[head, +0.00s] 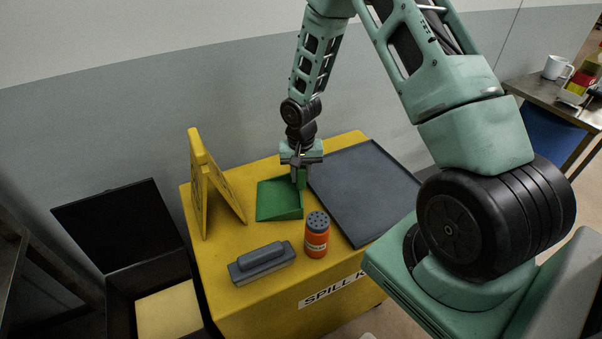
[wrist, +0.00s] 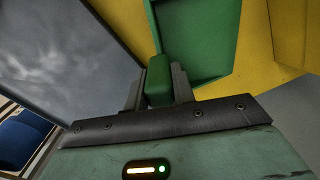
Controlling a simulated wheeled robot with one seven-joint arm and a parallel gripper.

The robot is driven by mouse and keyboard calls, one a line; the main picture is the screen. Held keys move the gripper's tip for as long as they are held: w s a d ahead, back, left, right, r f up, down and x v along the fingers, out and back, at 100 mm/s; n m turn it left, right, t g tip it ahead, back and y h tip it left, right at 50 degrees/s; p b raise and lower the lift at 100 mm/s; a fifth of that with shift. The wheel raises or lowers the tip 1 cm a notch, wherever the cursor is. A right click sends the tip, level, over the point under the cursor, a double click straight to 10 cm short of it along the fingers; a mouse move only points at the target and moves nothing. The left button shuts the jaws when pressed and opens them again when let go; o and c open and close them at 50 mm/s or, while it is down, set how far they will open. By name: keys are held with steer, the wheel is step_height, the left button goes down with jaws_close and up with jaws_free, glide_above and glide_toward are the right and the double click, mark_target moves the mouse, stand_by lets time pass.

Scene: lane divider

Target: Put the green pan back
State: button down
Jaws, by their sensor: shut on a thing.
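The green pan (head: 278,200) is a dustpan on the yellow top of the spill kit cabinet (head: 240,290), left of the dark tray. My gripper (head: 299,173) is above its handle and shut on it. In the wrist view the green handle (wrist: 159,82) sits between my two grey fingers (wrist: 158,88), with the pan's flat part (wrist: 198,40) beyond over the yellow surface. I cannot tell whether the pan rests on the top or is slightly raised.
A dark tray (head: 365,190) lies to the right. An orange shaker (head: 316,236) and a grey brush (head: 262,263) stand in front. A yellow folding sign (head: 200,185) stands at left. An open black bin (head: 150,275) is on the floor.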

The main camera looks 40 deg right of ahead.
steer(key=shift+f, duration=0.2)
steer(key=c, duration=1.2)
jaws_free()
steer(key=shift+o, duration=0.2)
step_height(320, 180, up, 12)
steer(key=shift+b, duration=0.75)
steer(key=s+a+r+n, duration=0.4)
steer(key=s+a, duration=0.1)
steer(key=a, duration=0.5)
steer(key=s+a+r+n, duration=0.4)
steer(key=s+a, duration=0.2)
steer(key=a, duration=0.3)
steer(key=s+a+r+n, duration=0.1)
steer(key=s+a+n, duration=0.2)
steer(key=s, duration=0.4)
steer(key=s+a+r+n, duration=0.2)
steer(key=s+a+n, duration=0.1)
steer(key=s, duration=0.5)
steer(key=shift+a+n+y, duration=0.3)
